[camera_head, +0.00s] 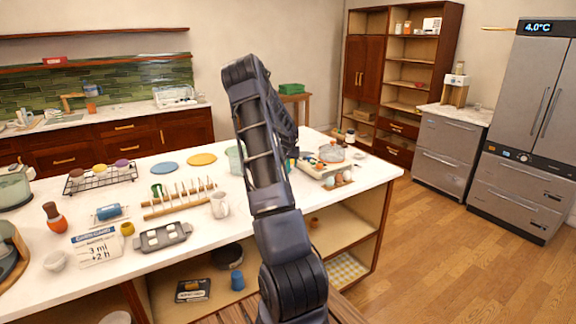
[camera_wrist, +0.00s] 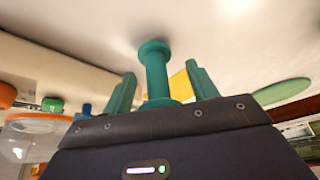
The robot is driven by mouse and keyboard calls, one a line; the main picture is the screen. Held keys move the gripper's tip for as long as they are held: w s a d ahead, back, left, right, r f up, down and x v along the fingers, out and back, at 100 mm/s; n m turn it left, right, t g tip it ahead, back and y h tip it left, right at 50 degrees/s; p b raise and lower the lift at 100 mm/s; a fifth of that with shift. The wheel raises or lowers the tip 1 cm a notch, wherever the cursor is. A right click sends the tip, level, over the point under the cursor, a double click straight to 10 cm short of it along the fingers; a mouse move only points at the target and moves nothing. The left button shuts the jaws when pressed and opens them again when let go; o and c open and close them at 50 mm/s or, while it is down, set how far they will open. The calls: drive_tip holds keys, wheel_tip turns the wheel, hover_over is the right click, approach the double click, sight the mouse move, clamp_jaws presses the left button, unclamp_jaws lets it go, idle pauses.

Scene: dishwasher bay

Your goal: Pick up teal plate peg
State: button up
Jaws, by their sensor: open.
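The teal plate peg (camera_wrist: 156,74) shows in the wrist view as a spool-like post with a flared end against a white surface. My gripper (camera_wrist: 160,69) is open, its two teal fingers on either side of the peg. Gaps show between the fingers and the peg, so neither finger seems to touch it in this view. The peg's near end is partly hidden by the gripper body. In the head view my arm covers the gripper, and I cannot make out the peg clearly.
The white counter (camera_head: 80,195) holds a wooden peg rack (camera_head: 180,203), a white mug (camera_head: 219,205), a wire rack (camera_head: 100,178) and a grey tray (camera_head: 162,237). Blue (camera_head: 164,168) and yellow (camera_head: 202,159) discs lie behind. A tray with items (camera_head: 315,167) is right of my arm. Open floor lies right.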

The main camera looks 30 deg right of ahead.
drive_tip(key=c, duration=1)
